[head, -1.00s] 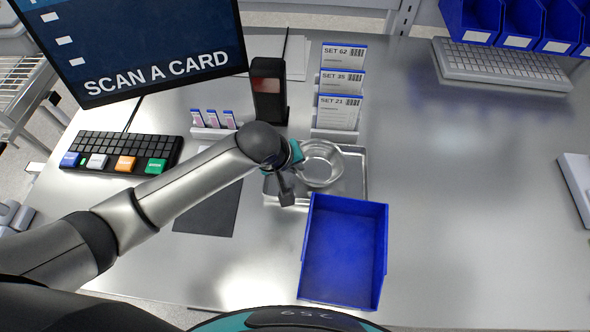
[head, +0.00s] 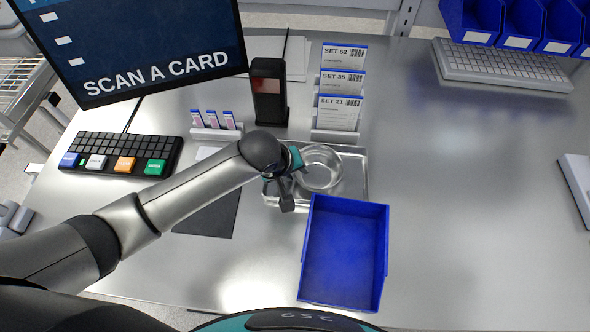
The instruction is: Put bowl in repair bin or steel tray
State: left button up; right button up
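A shiny metal bowl (head: 322,168) is over the steel tray (head: 353,190), in its middle part; I cannot tell whether it rests on the tray or is held just above it. My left gripper (head: 295,180) is at the bowl's left side, over the tray's left part. Its fingers are partly hidden by the wrist, so I cannot tell whether they grip the rim. The blue bin (head: 343,255) stands empty in front of the tray. My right gripper is not in view.
Set cards (head: 338,113) in a holder and a dark scanner (head: 269,92) stand behind the tray. A keyboard (head: 121,152) and a monitor (head: 140,45) are at left. A dark mat (head: 208,213) lies under my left arm.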

pick_arm(q)
jog(key=shift+r, duration=0.1)
jog(key=p+v, duration=0.2)
jog(key=v, duration=1)
dwell(0.4)
